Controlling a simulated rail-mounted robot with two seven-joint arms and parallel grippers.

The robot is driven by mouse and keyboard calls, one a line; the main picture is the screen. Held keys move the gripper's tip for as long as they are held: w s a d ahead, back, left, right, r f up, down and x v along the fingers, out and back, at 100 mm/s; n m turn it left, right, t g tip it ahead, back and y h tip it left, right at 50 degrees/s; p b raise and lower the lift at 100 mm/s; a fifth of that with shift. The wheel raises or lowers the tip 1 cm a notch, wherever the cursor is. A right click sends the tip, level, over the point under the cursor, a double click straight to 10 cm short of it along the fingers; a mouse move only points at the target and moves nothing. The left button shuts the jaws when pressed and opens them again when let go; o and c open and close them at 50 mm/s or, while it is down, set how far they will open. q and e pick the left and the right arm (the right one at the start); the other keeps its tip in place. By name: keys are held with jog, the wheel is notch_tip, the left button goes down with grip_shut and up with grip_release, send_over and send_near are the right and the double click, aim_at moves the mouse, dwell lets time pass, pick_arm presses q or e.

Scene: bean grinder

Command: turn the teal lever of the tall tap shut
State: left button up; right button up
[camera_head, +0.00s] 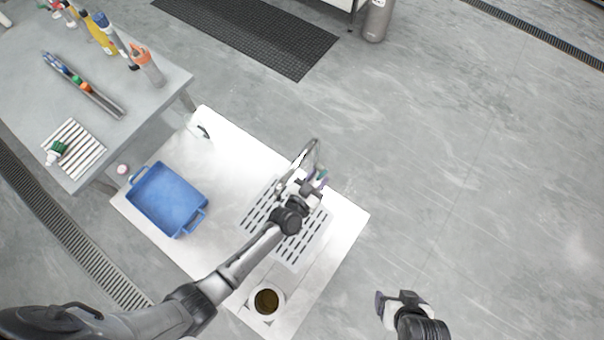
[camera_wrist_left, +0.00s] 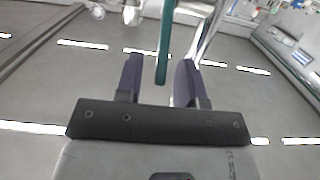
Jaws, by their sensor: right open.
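The tall tap (camera_head: 315,148) is a thin chrome pipe with a curved top, standing by the slotted drain plate on the white table. Its teal lever (camera_head: 322,173) is a small patch beside my left gripper (camera_head: 318,182), largely hidden. In the left wrist view the teal lever (camera_wrist_left: 165,42) is a long bar reaching between the two dark fingers of my left gripper (camera_wrist_left: 159,78). The fingers are apart, with a clear gap on the lever's left; contact on its right cannot be told. The chrome pipe (camera_wrist_left: 209,30) shows right of it. My right gripper (camera_head: 388,304) is open and empty, over the floor.
A grey table (camera_head: 150,107) with bottles and tools is upper left. The floor at right is clear.

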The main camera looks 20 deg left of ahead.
pick_arm(q)
jog(key=v, duration=1.2)
jog(key=shift+c, duration=0.4)
